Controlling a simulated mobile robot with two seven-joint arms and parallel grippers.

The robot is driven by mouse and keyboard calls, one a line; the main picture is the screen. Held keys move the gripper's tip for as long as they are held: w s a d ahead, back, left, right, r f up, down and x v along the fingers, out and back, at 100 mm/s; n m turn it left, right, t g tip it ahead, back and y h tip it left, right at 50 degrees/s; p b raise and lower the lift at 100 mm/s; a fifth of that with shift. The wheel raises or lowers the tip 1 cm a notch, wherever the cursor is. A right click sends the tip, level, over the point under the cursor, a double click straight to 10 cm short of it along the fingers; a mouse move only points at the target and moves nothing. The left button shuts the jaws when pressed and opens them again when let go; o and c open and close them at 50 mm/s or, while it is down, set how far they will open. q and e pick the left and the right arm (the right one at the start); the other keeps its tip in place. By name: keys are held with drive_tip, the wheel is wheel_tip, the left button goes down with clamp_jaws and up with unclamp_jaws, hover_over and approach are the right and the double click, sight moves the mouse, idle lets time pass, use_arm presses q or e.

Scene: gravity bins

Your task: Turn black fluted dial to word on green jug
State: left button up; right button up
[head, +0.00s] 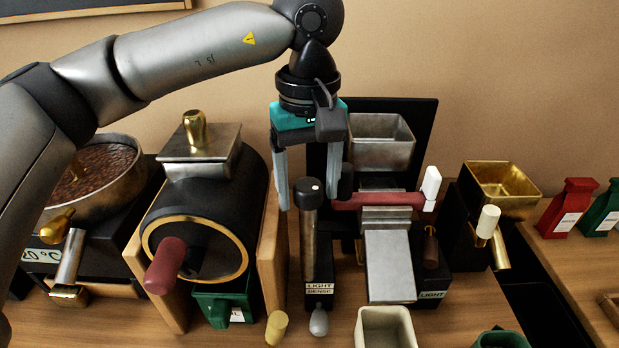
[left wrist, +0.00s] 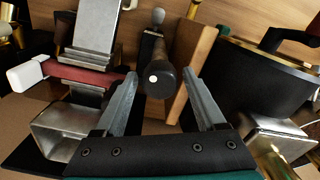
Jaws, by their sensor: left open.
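The black dial (head: 308,193) tops an upright dark post left of the metal chute. A small white dot shows on its top; its fluting is hard to make out. My left gripper (head: 309,206) points down with its fingers open, one on each side of the dial. In the left wrist view the dial (left wrist: 160,88) shows between the open fingertips (left wrist: 159,74), with visible gaps. A green jug-like vessel (head: 213,298) stands under the black drum, its pale label unreadable. Another green vessel (head: 500,339) is cut off at the bottom edge. My right gripper is not in view.
A plate reading LIGHT and DENSE (head: 319,289) is at the post's foot. A red lever (head: 385,201) with a white grip is close right of the fingers. A wooden panel (head: 272,255) stands left. A cream container (head: 385,329) is in front.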

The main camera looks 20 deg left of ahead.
sight(308, 185)
use_arm(q)
drive_tip(key=shift+r+p, duration=1.35)
drive_tip(key=shift+r, duration=1)
drive_tip(key=shift+f, duration=0.1)
